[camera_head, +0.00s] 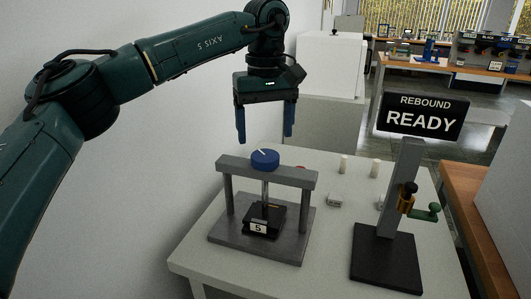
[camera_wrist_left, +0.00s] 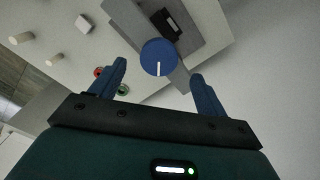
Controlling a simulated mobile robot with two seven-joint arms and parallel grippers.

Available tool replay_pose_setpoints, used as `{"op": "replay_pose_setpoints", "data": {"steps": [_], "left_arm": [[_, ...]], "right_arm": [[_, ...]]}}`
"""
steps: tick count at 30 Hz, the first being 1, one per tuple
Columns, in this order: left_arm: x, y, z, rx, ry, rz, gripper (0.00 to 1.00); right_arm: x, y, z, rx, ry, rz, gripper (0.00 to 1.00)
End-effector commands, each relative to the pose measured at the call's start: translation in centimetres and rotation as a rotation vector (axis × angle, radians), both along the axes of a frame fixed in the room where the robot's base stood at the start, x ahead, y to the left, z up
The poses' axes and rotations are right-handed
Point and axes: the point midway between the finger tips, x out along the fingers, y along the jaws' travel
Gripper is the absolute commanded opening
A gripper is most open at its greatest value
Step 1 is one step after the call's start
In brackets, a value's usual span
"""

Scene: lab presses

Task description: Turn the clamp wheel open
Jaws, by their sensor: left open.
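The clamp wheel (camera_head: 265,158) is a round blue knob with a white line on top. It sits on the crossbar of a grey press frame (camera_head: 228,163). A dark block labelled 5 (camera_head: 262,222) is under the wheel's screw, inside the frame. My left gripper (camera_head: 265,138) is open and empty, pointing down above the wheel, clear of it. In the left wrist view the blue wheel (camera_wrist_left: 159,57) shows beyond and between the two spread blue fingers (camera_wrist_left: 160,80). My right gripper is in neither view.
A dark stand (camera_head: 388,258) with a grey post and a green handle is to the right on the light table (camera_head: 330,235). A sign reads REBOUND READY (camera_head: 424,115). Small white pieces (camera_head: 344,163) stand behind the press. A wall is at left.

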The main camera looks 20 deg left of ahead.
Motion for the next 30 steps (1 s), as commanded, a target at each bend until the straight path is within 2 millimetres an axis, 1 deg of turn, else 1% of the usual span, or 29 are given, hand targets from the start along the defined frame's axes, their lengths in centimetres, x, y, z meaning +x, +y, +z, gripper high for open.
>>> {"op": "replay_pose_setpoints", "data": {"steps": [1, 3, 9, 14, 21, 30], "left_arm": [[0.0, 0.0, -1.1, 0.0, 0.001, -0.002, 0.75], [0.0, 0.0, -2.4, 0.0, 0.001, 0.0, 0.75], [0.0, 0.0, -4.8, 0.0, 0.0, -0.001, 0.75], [0.0, -0.1, -5.4, -0.001, -0.002, 0.0, 0.75], [0.0, -0.1, -5.5, -0.002, -0.001, 0.0, 0.75], [0.0, -0.1, -5.4, -0.002, -0.001, 0.0, 0.51]], "right_arm": [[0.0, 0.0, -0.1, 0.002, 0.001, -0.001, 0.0], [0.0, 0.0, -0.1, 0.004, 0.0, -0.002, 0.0], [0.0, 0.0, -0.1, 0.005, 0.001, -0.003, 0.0], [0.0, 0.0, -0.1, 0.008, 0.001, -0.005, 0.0], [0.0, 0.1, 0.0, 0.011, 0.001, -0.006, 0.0], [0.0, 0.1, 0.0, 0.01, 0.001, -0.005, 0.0]]}}
